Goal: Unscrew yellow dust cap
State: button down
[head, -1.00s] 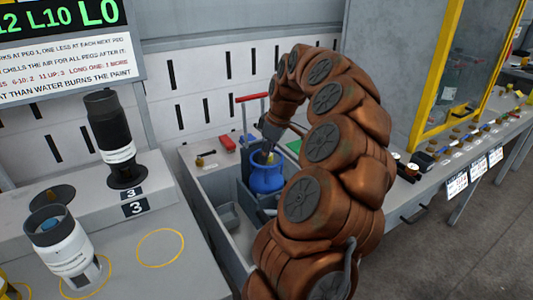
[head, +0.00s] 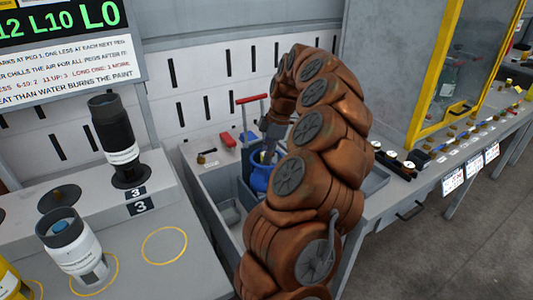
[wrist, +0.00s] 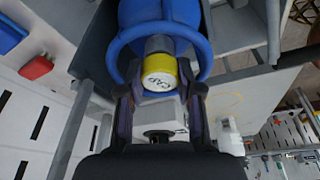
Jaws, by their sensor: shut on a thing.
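The yellow dust cap (wrist: 158,80) shows in the wrist view, on the neck of a blue gas cylinder (wrist: 135,15) with a blue ring collar. The cap has a pale end face with dark marks. My gripper (wrist: 160,92) has its two fingers on either side of the cap, shut on it. In the head view the blue cylinder (head: 259,178) stands in a grey bay at the bench, partly hidden by my arm. My gripper (head: 269,148) reaches down over its top; the cap itself is mostly hidden there.
A red-handled cart (head: 252,99) stands behind the cylinder. A black-and-white canister (head: 122,150) and a white one (head: 72,245) stand at left. An empty yellow ring (head: 164,246) marks the bench. A yellow-framed cabinet (head: 425,100) stands at right.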

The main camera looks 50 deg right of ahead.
jog(key=shift+r+n+p, duration=0.1)
jog(key=shift+n+p, duration=0.35)
jog(key=shift+n, duration=0.05)
jog(key=n+g+p, duration=0.1)
jog(key=n+p, duration=0.1)
jog(key=n, duration=0.1)
jog(key=shift+n+y, duration=0.3)
jog(key=shift+n, duration=0.7)
jog(key=shift+g+p, duration=0.3)
jog(key=shift+p, duration=0.1)
jog(key=shift+n+g+p, duration=0.3)
jog(key=shift+n+p, duration=0.25)
jog(key=shift+n, duration=0.55)
jog(key=n+p, duration=0.1)
jog(key=n, duration=0.2)
jog(key=shift+n+g, duration=0.4)
